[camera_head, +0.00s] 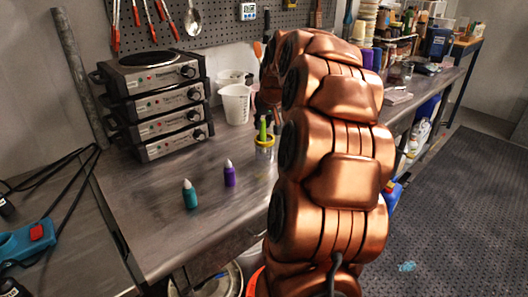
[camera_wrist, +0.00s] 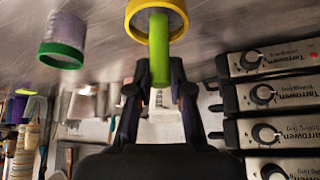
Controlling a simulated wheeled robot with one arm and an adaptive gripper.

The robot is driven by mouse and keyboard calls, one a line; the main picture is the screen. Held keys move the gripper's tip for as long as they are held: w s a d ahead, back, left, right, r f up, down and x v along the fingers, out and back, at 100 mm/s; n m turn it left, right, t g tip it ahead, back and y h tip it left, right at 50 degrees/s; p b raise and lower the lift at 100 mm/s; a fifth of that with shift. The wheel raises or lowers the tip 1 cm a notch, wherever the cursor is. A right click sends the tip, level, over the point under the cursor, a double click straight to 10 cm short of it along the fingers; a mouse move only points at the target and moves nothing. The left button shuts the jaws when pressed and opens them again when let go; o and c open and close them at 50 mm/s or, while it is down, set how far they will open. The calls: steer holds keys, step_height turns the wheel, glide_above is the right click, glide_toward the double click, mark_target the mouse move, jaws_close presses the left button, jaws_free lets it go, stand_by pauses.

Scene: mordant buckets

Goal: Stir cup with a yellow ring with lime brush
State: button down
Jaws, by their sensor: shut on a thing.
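The cup with a yellow ring (camera_head: 265,142) stands on the metal bench, partly behind my arm. In the wrist view, which looks upside down, its ring (camera_wrist: 180,18) is at the top edge. The lime brush (camera_head: 262,129) stands roughly upright with its lower end inside this cup; its bristles are hidden. In the wrist view my gripper (camera_wrist: 160,76) is shut on the green handle of the brush (camera_wrist: 158,45), above the cup's rim. My arm hides much of the gripper in the head view.
A cup with a green ring (camera_wrist: 62,52) stands beside the yellow-ringed one. A white beaker (camera_head: 235,104) and stacked hot plates (camera_head: 158,105) stand behind and left. Teal (camera_head: 190,195) and purple (camera_head: 229,173) bottles stand nearer.

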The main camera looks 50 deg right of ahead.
steer(key=shift+s+a+b, duration=0.5)
steer(key=shift+s+a, duration=0.05)
steer(key=shift+a, duration=0.3)
steer(key=shift+s+d, duration=0.35)
steer(key=shift+s, duration=0.2)
steer(key=shift+w+d+b, duration=0.3)
steer(key=shift+w+b, duration=0.05)
steer(key=shift+w, duration=0.2)
steer(key=shift+r, duration=0.1)
step_height(320, 180, up, 7)
steer(key=p, duration=0.2)
steer(key=shift+r, duration=0.15)
stand_by(0.9)
stand_by(2.2)
